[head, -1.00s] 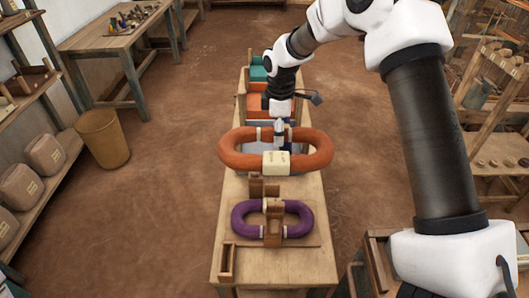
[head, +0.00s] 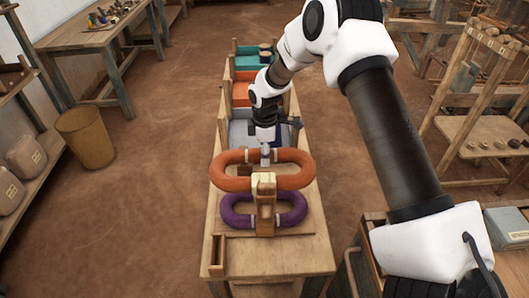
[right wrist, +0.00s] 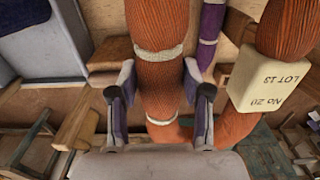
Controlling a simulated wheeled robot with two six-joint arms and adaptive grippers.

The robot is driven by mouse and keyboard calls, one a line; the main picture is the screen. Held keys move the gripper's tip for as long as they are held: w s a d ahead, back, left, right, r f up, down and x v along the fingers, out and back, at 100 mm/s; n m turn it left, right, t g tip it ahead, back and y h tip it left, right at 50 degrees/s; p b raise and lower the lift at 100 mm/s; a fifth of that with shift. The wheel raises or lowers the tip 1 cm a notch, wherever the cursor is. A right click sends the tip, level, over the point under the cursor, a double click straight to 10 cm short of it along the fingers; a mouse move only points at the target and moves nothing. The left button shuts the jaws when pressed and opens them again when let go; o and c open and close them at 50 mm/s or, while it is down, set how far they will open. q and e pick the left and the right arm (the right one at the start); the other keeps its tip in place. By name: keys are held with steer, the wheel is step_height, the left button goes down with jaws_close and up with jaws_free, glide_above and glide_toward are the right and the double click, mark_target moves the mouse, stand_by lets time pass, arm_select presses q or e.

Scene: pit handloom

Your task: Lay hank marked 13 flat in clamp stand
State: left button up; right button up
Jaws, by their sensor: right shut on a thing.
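The orange hank (head: 227,178) carries a cream tag (head: 263,183). In the right wrist view the tag (right wrist: 270,80) reads "No 20, LOT 13". My right gripper (head: 265,154) is shut on the hank's far side; in the wrist view its fingers (right wrist: 158,105) press on both sides of the orange yarn (right wrist: 158,45). My left gripper is not in view.
Grey, orange (head: 247,92) and teal bins stand behind the hanks. A tan bin (head: 85,137) stands on the floor at left.

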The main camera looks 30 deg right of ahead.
steer(key=shift+s+f+b, duration=0.1)
steer(key=shift+f+b, duration=0.2)
steer(key=shift+f, duration=0.35)
steer(key=f, duration=0.1)
steer(key=f+b, duration=0.1)
steer(key=shift+w+f+b, duration=0.25)
steer(key=shift+f+b, duration=0.15)
step_height(320, 180, down, 6)
steer(key=b, duration=0.3)
steer(key=shift+f, duration=0.1)
step_height(320, 180, down, 2)
steer(key=shift+s+b, duration=0.15)
steer(key=shift+b, duration=0.75)
steer(key=shift+s+a+f+b, duration=0.15)
steer(key=shift+s+f+b, duration=0.15)
steer(key=shift+w+f, duration=0.3)
steer(key=shift+f, duration=0.1)
steer(key=shift+r, duration=0.15)
